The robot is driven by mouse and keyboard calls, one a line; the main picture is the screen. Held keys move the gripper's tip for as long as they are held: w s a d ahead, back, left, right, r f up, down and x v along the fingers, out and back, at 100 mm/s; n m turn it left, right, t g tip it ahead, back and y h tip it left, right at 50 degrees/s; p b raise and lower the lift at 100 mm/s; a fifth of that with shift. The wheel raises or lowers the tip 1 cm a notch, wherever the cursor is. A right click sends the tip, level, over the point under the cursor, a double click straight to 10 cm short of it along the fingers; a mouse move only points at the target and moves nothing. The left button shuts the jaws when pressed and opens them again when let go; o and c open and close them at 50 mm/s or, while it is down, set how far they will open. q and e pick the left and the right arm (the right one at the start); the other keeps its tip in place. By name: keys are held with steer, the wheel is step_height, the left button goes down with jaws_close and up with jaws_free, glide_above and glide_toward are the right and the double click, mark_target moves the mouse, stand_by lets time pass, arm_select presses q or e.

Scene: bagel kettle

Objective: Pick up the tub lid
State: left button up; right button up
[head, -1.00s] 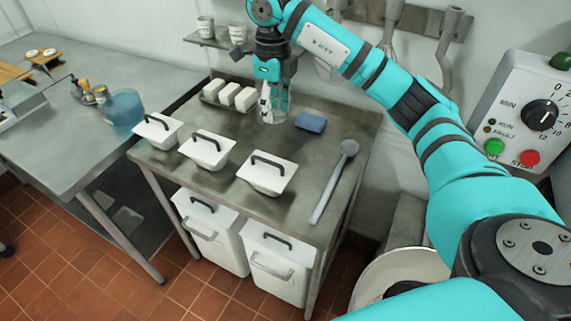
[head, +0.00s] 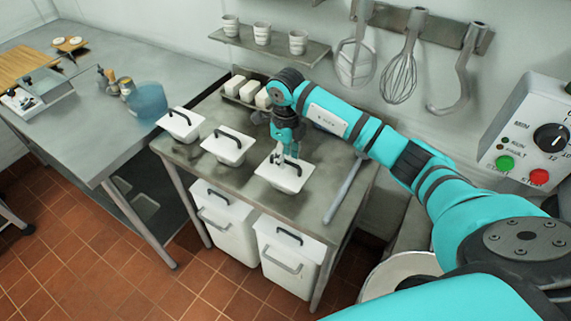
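Three white tubs with white lids and black arched handles stand in a row on the steel table: a left tub lid (head: 180,124), a middle tub lid (head: 227,146) and a right tub lid (head: 279,178). My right gripper (head: 286,158) points down over the back of the right tub lid, at its black handle (head: 291,165). The fingers partly cover the handle. I cannot tell whether they touch or grip it. The lid sits level on its tub. My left gripper is out of view.
White blocks in a tray (head: 240,97) stand behind the tubs. A grey ladle (head: 343,192) lies right of the right tub. Two larger white bins (head: 290,257) stand below the table. Whisks (head: 403,75) hang on the wall; a control box (head: 530,140) is at right.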

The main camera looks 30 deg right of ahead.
steer(key=shift+a+f, duration=0.1)
steer(key=shift+f, duration=1.15)
jaws_close()
